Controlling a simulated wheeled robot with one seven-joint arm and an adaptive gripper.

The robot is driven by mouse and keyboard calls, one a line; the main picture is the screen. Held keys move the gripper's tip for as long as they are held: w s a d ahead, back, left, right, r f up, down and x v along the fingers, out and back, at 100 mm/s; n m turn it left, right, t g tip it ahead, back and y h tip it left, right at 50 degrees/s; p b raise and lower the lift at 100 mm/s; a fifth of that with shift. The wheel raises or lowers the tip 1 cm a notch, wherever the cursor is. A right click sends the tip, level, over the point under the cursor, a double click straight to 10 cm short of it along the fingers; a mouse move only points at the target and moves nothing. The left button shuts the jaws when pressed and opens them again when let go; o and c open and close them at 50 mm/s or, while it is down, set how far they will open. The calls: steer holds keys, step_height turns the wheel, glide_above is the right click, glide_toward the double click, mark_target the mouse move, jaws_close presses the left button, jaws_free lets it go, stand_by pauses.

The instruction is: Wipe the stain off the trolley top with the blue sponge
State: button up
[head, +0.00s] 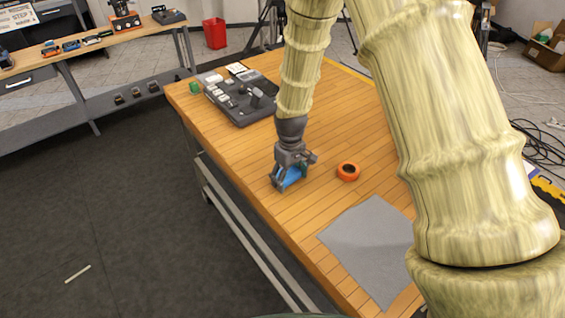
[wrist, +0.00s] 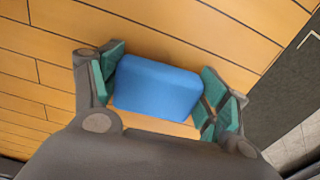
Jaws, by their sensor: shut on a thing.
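The blue sponge (wrist: 158,88) is between the green-padded fingers of my gripper (wrist: 160,92) in the wrist view. In the head view the sponge (head: 290,177) shows at the lower end of my gripper (head: 289,178), near the trolley's left edge. My gripper is shut on it. The sponge is at or close to the wooden trolley top (head: 335,213); I cannot tell whether it touches. No stain is clearly visible; the sponge, gripper or arm may hide it.
An orange tape roll (head: 348,171) lies just right of my gripper. A grey cloth or sheet (head: 370,243) lies at the near end. My arm hides the right side.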

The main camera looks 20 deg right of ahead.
steer(key=shift+s+a, duration=0.3)
steer(key=shift+a, duration=0.5)
steer(key=r+p, duration=0.1)
steer(key=r, duration=0.1)
steer(key=shift+s+a+r+p, duration=0.1)
steer(key=shift+a+r+p, duration=0.2)
steer(key=shift+a+p, duration=0.05)
steer(key=shift+r+p, duration=1.95)
steer(key=shift+r, duration=0.85)
steer(key=shift+s+f, duration=0.1)
